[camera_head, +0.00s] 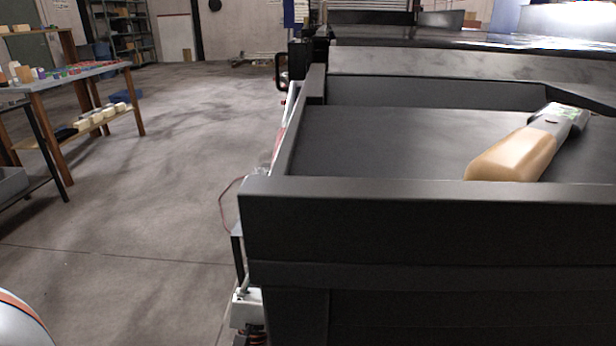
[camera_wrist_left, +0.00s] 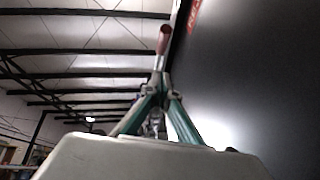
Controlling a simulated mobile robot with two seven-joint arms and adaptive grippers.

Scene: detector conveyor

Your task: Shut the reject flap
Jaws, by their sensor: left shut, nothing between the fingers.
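A large dark flat panel (camera_wrist_left: 265,80) fills the right side of the left wrist view, with part of a red marking at its top edge. I cannot tell whether it is the reject flap, or whether it is open. My left gripper (camera_wrist_left: 163,45) points up beside this panel, its fingers shut together with nothing between them. I cannot tell whether it touches the panel. No reject flap can be clearly made out in the head view. My right gripper is not in view.
A black open-topped bin (camera_head: 420,225) stands at the right of the head view. A long object with a tan end (camera_head: 515,155) lies inside it. A table (camera_head: 85,72) with small items stands at the left. The concrete floor (camera_head: 150,190) between is clear.

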